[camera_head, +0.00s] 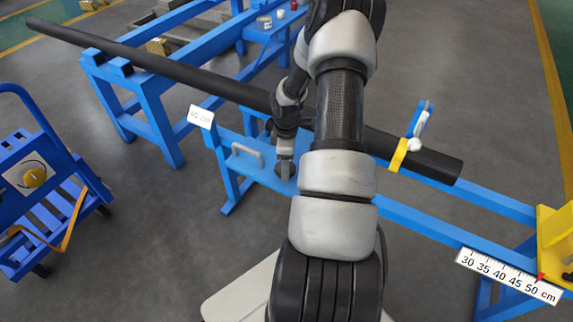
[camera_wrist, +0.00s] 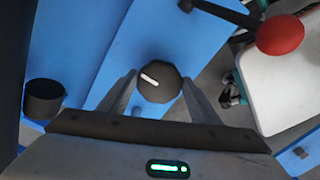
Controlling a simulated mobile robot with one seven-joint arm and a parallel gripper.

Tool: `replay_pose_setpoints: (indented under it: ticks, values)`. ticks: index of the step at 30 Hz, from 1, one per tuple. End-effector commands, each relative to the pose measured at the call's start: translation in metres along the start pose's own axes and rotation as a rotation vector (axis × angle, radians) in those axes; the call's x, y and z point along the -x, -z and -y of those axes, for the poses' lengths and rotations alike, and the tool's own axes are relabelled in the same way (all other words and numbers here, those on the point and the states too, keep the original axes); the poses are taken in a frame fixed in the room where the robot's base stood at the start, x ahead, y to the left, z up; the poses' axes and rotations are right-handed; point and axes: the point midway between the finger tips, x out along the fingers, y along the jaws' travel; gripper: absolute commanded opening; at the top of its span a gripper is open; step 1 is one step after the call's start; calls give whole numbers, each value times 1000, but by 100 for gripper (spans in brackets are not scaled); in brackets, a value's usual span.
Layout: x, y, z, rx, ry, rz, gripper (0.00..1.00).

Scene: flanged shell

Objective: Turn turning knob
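The turning knob (camera_wrist: 160,88) is a round black knob with a white pointer line, set on a blue panel (camera_wrist: 110,40) in the wrist view. Its pointer slants toward the upper left. My gripper (camera_wrist: 160,78) is open, with one finger on each side of the knob. The fingertips look very close to its sides; I cannot tell if they touch. In the head view my gripper (camera_head: 284,168) points down over the blue frame (camera_head: 235,150), and the knob is largely hidden there.
In the wrist view a red ball on a black lever (camera_wrist: 280,35) stands right of the knob, and a black cylinder (camera_wrist: 43,98) stands left. In the head view a long dark pipe (camera_head: 180,72) crosses behind my arm. A yellow-knobbed blue cart (camera_head: 60,160) stands left.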

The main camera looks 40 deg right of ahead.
Motion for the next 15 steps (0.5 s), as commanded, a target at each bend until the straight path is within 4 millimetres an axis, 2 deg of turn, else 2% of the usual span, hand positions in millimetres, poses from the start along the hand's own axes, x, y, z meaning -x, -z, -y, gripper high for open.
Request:
replay_pose_setpoints:
  ticks: [1, 4, 15]
  values:
    - [0, 0, 0, 0, 0, 0, 48]
    - [0, 0, 0, 0, 0, 0, 32]
    - [0, 0, 0, -64, 0, 1, 32]
